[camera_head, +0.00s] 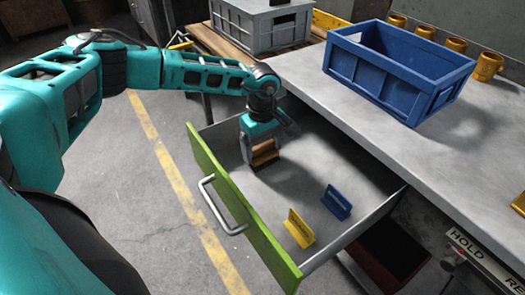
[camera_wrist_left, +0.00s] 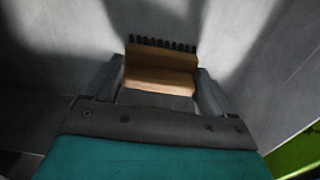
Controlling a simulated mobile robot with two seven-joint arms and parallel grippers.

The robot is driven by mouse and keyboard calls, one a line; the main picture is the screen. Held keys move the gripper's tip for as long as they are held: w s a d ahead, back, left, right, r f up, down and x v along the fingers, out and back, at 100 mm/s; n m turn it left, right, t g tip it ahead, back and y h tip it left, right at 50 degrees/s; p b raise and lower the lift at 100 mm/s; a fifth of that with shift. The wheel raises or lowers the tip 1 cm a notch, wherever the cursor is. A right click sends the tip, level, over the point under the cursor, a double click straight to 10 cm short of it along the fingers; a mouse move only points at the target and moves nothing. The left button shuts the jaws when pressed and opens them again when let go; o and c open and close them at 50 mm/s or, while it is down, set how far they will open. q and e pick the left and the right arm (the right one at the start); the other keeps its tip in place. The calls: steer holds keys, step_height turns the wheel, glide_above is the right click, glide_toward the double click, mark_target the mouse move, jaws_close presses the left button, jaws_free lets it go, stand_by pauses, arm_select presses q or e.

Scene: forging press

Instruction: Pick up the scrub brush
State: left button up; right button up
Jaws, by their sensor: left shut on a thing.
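The scrub brush (camera_wrist_left: 160,72) has a brown wooden body and a row of dark bristles, which show on the far side in the left wrist view. In the head view the brush (camera_head: 264,153) is at the far left end of the open drawer (camera_head: 290,190). My left gripper (camera_wrist_left: 158,88) is shut on the brush, with one finger on each side of it. The left gripper also shows in the head view (camera_head: 262,150), pointing down inside the drawer. I cannot tell whether the brush touches the drawer floor. My right gripper is not in view.
The drawer has a green front (camera_head: 238,210) with a metal handle (camera_head: 222,208). A yellow piece (camera_head: 299,229) and a blue piece (camera_head: 337,202) lie in its nearer part. A blue crate (camera_head: 395,75) and several brass cylinders (camera_head: 455,45) stand on the grey worktop above.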

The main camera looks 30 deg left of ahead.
mark_target(263, 145)
arm_select(q)
step_height(263, 145, up, 20)
steer(key=p, duration=0.3)
steer(key=shift+p, duration=0.3)
steer(key=o, duration=0.5)
steer(key=c, duration=0.3)
steer(key=shift+c, duration=0.2)
